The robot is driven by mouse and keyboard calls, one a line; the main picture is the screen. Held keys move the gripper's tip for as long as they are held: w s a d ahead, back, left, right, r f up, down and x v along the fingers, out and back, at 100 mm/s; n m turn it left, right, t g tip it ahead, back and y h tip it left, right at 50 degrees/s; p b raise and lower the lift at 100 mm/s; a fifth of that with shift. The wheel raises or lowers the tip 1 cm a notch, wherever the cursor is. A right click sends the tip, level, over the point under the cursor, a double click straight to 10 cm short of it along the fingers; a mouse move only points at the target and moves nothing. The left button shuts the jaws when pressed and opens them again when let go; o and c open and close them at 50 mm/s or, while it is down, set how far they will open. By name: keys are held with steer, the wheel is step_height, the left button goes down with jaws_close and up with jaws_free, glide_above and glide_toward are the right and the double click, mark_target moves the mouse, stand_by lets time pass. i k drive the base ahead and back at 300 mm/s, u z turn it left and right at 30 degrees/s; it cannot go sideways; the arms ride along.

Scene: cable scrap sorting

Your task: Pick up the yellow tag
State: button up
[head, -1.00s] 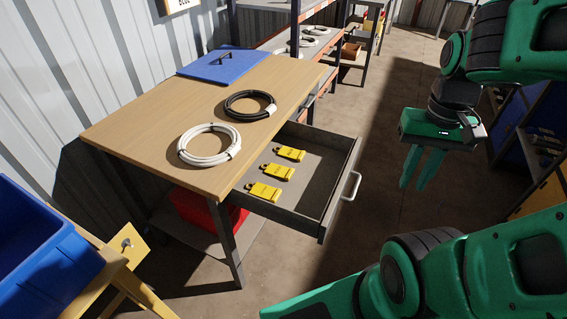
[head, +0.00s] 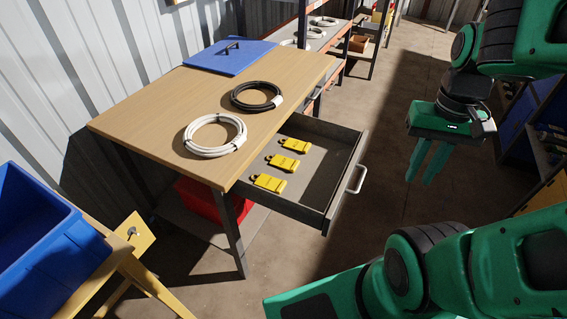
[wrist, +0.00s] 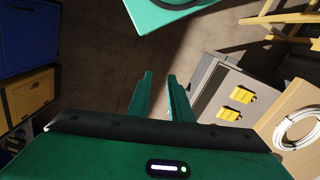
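Three yellow tags lie in a row in the open grey drawer (head: 315,206) under the wooden table: a far one (head: 295,146), a middle one (head: 282,162) and a near one (head: 269,183). The wrist view shows two of the tags (wrist: 243,95) (wrist: 228,114) in the drawer at the right. My gripper (head: 427,163) hangs to the right of the drawer, apart from it, fingers pointing down. In the wrist view its two fingers (wrist: 158,98) stand apart with nothing between them.
A white cable coil (head: 215,149) and a black cable coil (head: 256,107) lie on the wooden table (head: 150,125) with a blue lid (head: 230,63). A blue bin (head: 40,240) stands at the left. The drawer handle (head: 357,180) sticks out towards my gripper.

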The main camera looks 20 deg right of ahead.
mark_target(278, 161)
steer(key=z, duration=0.05)
steer(key=k, duration=0.5)
steer(key=z, duration=1.6)
steer(key=i, duration=0.75)
steer(key=u, duration=2.05)
steer(key=i, duration=0.5)
steer(key=u, duration=0.05)
